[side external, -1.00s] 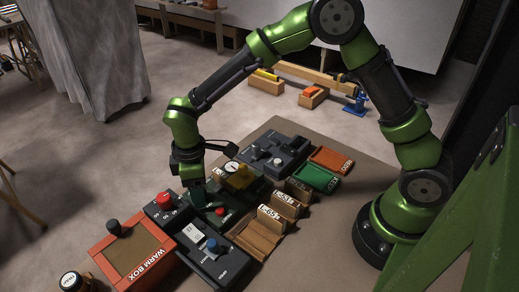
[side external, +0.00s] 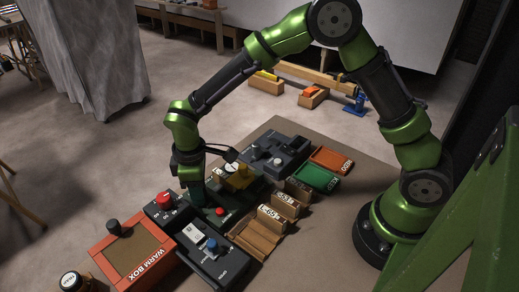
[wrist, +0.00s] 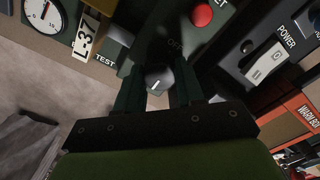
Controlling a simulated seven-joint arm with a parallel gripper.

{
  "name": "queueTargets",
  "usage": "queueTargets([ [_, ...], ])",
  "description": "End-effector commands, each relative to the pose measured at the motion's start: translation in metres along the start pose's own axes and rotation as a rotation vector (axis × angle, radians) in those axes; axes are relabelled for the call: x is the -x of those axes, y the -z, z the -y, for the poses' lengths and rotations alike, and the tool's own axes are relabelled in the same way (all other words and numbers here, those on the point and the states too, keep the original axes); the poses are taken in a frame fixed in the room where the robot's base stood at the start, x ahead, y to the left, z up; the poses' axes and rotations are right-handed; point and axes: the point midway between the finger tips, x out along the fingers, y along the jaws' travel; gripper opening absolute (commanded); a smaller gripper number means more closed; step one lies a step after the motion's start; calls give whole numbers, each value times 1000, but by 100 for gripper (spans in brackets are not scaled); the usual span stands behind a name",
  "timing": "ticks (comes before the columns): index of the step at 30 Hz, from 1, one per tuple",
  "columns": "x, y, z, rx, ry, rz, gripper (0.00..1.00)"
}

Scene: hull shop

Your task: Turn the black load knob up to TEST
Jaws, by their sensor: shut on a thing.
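The black load knob (wrist: 158,76) stands on a dark green panel in the wrist view, between the two fingers of my gripper (wrist: 157,88). My gripper is shut on the knob. A pale pointer line shows on the knob's top. The word TEST (wrist: 105,60) is printed to the left of the knob, and a faint OFF (wrist: 176,43) lies above and to its right. I cannot tell exactly which mark the pointer faces. In the side view my gripper (side external: 197,191) reaches down to the green unit and hides the knob.
A red button (wrist: 202,15), a white dial gauge (wrist: 43,12) and an L-37 tag (wrist: 87,35) are near the knob. A POWER switch box (side external: 212,255), an orange WARM BOX (side external: 133,258) and a dark unit with a red knob (side external: 163,199) crowd the left side.

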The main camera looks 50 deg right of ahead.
Motion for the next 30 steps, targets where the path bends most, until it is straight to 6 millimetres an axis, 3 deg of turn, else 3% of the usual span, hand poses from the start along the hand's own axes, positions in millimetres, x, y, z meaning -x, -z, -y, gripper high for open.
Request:
queueTargets([
  [6, 1, 0, 0, -3, -1, -1, 7],
  [7, 1, 0, 0, -3, -1, -2, 42],
  [11, 1, 0, 0, -2, 0, -1, 62],
  [23, 8, 1, 0, -3, -2, -3, 63],
  [30, 55, 1, -1, -4, -4, -7, 63],
])
